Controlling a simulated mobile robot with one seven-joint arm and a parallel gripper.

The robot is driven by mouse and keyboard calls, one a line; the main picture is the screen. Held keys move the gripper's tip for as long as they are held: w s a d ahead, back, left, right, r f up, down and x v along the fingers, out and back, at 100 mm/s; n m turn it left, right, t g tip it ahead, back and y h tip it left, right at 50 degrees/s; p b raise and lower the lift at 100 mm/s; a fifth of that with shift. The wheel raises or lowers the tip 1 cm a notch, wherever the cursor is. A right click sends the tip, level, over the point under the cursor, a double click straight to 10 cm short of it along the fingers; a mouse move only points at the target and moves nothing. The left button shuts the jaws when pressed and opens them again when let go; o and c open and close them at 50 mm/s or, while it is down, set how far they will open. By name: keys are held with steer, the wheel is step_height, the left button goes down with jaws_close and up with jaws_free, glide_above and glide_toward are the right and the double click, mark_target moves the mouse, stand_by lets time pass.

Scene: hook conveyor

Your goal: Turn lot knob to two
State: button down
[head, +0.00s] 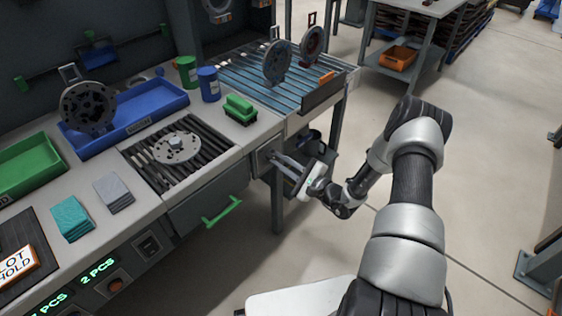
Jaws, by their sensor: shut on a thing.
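My gripper (274,157) reaches leftward to a small dark panel (261,160) on the bench's front face, right of the green-handled drawer. Its two long fingers are closed in on something at that panel, which I take to be the lot knob. The fingers hide the knob, so its pointer and any numbers cannot be read. A green-lit display (97,269) at the lower left of the bench front reads "2 PCS". A second lit display beside it is cut off by the picture edge.
A drawer with a green handle (222,212) sits left of my gripper. A bench leg (277,195) stands just below it. Above are a green brush (240,107), a blue cup (209,84) and a slatted grate (150,155) holding a metal disc.

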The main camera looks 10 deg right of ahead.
steer(key=m, duration=0.8)
steer(key=shift+m, duration=0.3)
steer(key=m+p, duration=0.1)
steer(key=m, duration=0.3)
steer(key=shift+s+m, duration=0.1)
steer(key=shift+m, duration=2.4)
steer(key=shift+f, duration=0.1)
steer(key=c, duration=1.8)
jaws_free()
steer(key=shift+o, duration=0.2)
